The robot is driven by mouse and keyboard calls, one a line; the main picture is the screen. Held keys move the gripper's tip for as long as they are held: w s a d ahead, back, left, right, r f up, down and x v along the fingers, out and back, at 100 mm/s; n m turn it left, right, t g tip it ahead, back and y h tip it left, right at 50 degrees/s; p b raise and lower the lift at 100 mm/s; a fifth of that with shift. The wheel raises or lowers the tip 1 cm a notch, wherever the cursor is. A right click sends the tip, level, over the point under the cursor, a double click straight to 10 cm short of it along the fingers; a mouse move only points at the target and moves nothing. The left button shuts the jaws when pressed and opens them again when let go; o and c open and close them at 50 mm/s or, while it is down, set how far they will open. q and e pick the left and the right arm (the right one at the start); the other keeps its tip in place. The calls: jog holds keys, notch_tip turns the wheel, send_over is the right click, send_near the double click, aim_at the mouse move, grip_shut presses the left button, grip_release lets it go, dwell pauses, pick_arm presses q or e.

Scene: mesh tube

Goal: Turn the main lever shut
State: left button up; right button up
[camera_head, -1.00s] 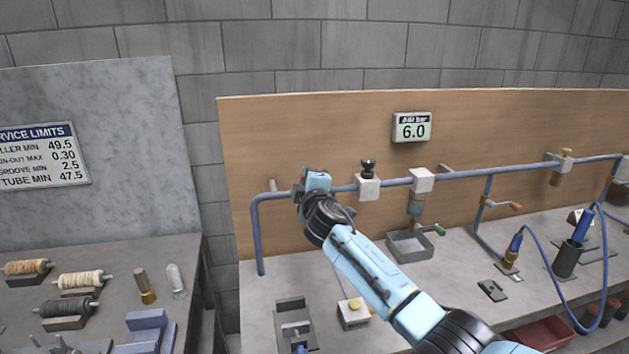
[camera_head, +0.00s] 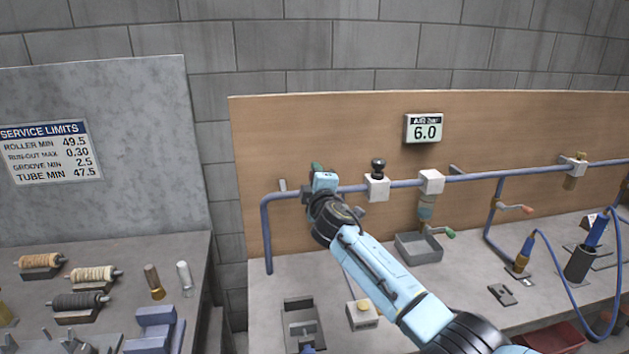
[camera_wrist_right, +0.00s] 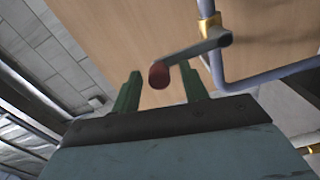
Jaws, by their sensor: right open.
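The main lever shows in the right wrist view as a grey arm (camera_wrist_right: 205,46) with a dark red grip (camera_wrist_right: 159,75), joined to a brass valve (camera_wrist_right: 209,27) on the blue pipe. My right gripper (camera_wrist_right: 161,88) is open, its green fingers on either side of the red grip. I cannot tell whether either finger touches it. In the head view my right gripper (camera_head: 317,172) is at the left end of the blue pipe (camera_head: 400,184) and hides the lever. My left gripper is not in view.
A wooden board (camera_head: 300,130) stands close behind the pipe. A white regulator block with a black knob (camera_head: 377,186) sits just right of my gripper. An air display (camera_head: 424,128) reads 6.0. A grey tray (camera_head: 419,247) and a yellow-button box (camera_head: 362,314) are on the bench below.

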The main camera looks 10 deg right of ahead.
jog(key=shift+s, duration=0.1)
jog(key=s, duration=1.3)
jog(key=shift+s+a, duration=0.1)
